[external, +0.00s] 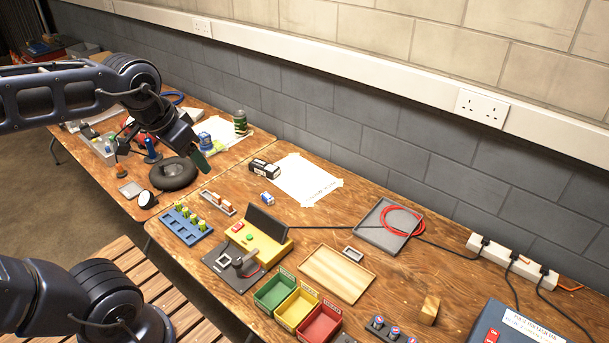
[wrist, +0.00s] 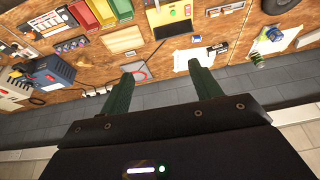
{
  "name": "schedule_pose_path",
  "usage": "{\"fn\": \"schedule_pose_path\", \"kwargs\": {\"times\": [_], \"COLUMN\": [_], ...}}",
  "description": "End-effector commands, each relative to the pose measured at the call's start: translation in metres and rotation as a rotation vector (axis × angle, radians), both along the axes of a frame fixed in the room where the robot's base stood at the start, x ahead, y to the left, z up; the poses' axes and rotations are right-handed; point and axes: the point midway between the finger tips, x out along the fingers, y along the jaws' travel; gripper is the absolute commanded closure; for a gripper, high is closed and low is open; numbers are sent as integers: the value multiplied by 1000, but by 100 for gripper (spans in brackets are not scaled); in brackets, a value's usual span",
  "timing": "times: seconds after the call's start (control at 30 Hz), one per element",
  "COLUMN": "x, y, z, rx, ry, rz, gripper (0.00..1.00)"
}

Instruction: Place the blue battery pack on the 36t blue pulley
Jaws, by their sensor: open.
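My gripper (external: 201,157) is over the far left part of the bench, above and beside a black ring-shaped object (external: 174,173). In the wrist view its two dark green fingers (wrist: 166,72) are apart with nothing between them. A small blue-and-white block (external: 267,198) lies on the bench to the right; it also shows in the wrist view (wrist: 196,38). It may be the blue battery pack. A blue object (external: 205,142) stands behind my gripper and shows in the wrist view (wrist: 273,33). I cannot tell which object is the 36t blue pulley.
A black-and-white device (external: 262,167) lies by a taped white sheet (external: 308,180). A dark green can (external: 240,122) stands near the wall. Green, yellow and red bins (external: 322,324), a wooden tray (external: 337,274) and a grey tray with red cable (external: 380,239) are to the right.

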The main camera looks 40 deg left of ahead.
Motion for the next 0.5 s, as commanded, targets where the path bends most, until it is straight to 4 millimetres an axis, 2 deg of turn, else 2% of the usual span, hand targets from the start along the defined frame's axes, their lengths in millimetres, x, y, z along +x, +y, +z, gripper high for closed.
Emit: {"fn": "schedule_pose_path", "kwargs": {"times": [0.1, 0.2, 0.5], "x": [-24, -36, -42], "y": [-7, -9, -11], "z": [-10, -15, -19], "rx": [-15, -22, -27], "ry": [-7, -10, -10], "rz": [-1, 1, 3], "gripper": [37, 37, 37]}}
